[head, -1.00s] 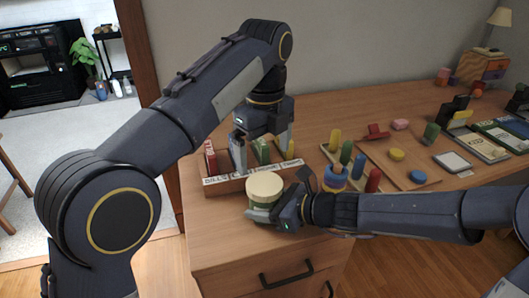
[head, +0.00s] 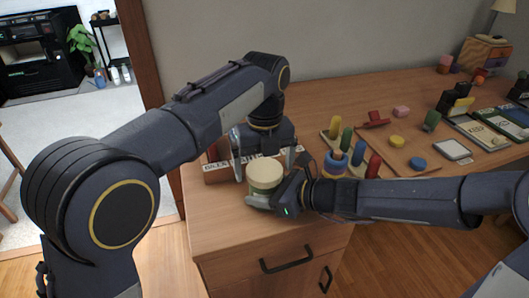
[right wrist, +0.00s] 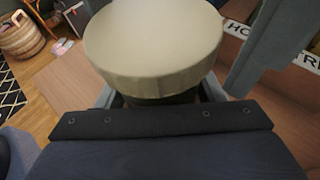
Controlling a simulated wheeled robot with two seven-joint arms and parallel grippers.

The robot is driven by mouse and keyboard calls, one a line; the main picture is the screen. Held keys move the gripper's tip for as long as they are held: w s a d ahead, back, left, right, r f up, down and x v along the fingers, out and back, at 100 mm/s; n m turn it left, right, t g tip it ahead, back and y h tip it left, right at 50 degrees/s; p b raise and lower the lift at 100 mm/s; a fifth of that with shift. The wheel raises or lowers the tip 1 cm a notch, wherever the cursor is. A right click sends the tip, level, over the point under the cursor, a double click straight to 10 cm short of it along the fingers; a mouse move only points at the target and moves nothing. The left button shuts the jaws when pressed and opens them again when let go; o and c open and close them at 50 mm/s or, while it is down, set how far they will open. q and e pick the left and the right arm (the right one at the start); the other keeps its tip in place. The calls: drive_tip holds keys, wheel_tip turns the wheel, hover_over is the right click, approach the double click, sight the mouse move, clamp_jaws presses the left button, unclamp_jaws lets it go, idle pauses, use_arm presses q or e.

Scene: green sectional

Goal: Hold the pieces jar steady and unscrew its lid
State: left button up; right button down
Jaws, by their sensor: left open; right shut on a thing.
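The pieces jar (head: 263,187) stands on the desk near its front left corner. Its cream lid (head: 265,172) is on top, and the lid fills the upper middle of the right wrist view (right wrist: 153,40). My right gripper (head: 264,200) is shut on the jar's body from the right, below the lid. My left gripper (head: 264,164) points down with its fingers spread, just above and behind the lid. One finger is to each side of the lid in the head view; I cannot tell whether either touches it. The jar's lower body is mostly hidden by my right gripper.
A wooden bill box (head: 216,172) with labels stands just behind the jar, partly hidden by my left gripper. Pegs and stacked rings (head: 336,165) stand to the right, close to my right forearm. A wooden board (head: 385,160) with small shapes lies farther right. The desk front left of the jar is bare.

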use_arm(q)
drive_tip(key=shift+f, duration=0.15)
drive_tip(key=c, duration=1)
drive_tip(key=n, duration=0.5)
drive_tip(key=shift+n, duration=0.3)
drive_tip(key=n, duration=0.4)
drive_tip(key=shift+n, duration=0.3)
drive_tip(key=n, duration=1)
drive_tip(key=o, duration=1.1)
